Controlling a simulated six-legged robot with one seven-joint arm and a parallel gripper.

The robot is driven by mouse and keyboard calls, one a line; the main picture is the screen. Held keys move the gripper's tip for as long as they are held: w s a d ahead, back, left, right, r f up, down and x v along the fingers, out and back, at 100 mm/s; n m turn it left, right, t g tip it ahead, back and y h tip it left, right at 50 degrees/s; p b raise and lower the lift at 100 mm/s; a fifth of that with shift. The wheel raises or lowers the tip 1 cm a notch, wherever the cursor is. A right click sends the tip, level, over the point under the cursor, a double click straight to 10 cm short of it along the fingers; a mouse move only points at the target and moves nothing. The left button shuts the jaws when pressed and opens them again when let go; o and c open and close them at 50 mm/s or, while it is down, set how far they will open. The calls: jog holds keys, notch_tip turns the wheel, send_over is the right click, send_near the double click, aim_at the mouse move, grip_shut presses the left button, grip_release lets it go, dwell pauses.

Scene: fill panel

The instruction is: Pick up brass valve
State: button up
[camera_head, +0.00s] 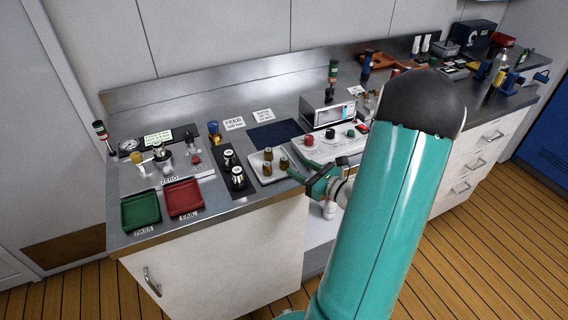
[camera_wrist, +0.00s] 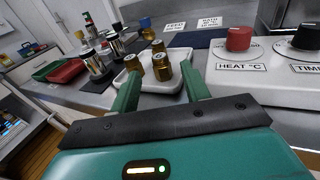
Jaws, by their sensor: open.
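Three brass valves stand upright in a white tray (camera_head: 256,170) on the steel bench. In the head view they are a back one (camera_head: 268,154), a front-left one (camera_head: 266,168) and a front-right one (camera_head: 284,163). The wrist view shows the same three: the nearest (camera_wrist: 162,69), one to its left (camera_wrist: 133,65) and one behind (camera_wrist: 158,47). My gripper (camera_head: 305,170) is open and empty at the tray's right side. In the wrist view its green fingers (camera_wrist: 160,80) point at the tray, with the nearest valve in line between them. Contact cannot be told.
A control unit with red and black knobs (camera_head: 325,146) stands right of the tray, close to my gripper. Left are a black strip with silver-topped fittings (camera_head: 237,178), a red tray (camera_head: 184,198) and a green tray (camera_head: 141,211). A dark blue mat (camera_head: 275,134) lies behind.

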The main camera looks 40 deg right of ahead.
aim_at(285, 158)
jog(key=w, duration=0.4)
jog(key=shift+w+a, duration=0.25)
grip_shut()
